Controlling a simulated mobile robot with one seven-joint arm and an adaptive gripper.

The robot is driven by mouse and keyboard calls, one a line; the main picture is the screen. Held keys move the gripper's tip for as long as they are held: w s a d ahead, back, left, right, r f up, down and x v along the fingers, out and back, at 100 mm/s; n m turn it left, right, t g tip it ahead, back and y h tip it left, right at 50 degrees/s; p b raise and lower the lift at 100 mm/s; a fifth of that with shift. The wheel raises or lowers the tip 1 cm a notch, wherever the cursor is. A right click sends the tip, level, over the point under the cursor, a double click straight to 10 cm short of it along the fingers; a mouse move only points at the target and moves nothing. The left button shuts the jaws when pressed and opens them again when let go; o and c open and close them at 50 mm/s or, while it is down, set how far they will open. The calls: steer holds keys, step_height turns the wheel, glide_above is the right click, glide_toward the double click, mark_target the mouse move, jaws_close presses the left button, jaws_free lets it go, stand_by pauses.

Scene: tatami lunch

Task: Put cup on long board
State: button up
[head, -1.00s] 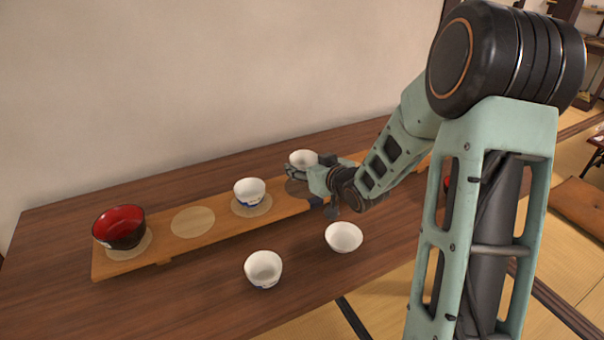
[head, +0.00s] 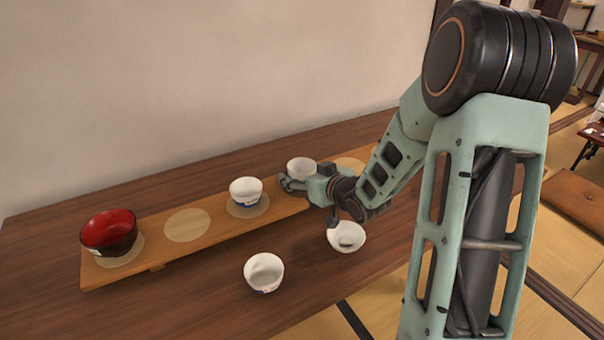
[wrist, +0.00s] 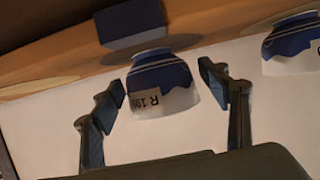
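A white and blue cup (head: 301,168) stands on the long board (head: 160,256), beside my gripper (head: 296,187). Another white and blue cup (head: 246,191) stands on a disc farther left on the board. Two white cups, one left (head: 264,273) and one right (head: 346,236), stand on the table in front of the board.
A red and black bowl (head: 109,232) stands at the board's left end. An empty disc (head: 187,225) lies between it and the nearest cup. Another disc (head: 350,164) shows to the right, partly behind my arm. A wall rises behind the table (head: 190,310).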

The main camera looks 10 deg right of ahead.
steer(key=shift+r, duration=0.15)
steer(key=shift+s+d+r, duration=0.15)
steer(key=shift+s+r, duration=0.05)
steer(key=shift+s, duration=0.05)
steer(key=p+v, duration=0.3)
steer(key=v, duration=0.8)
steer(key=shift+s, duration=0.2)
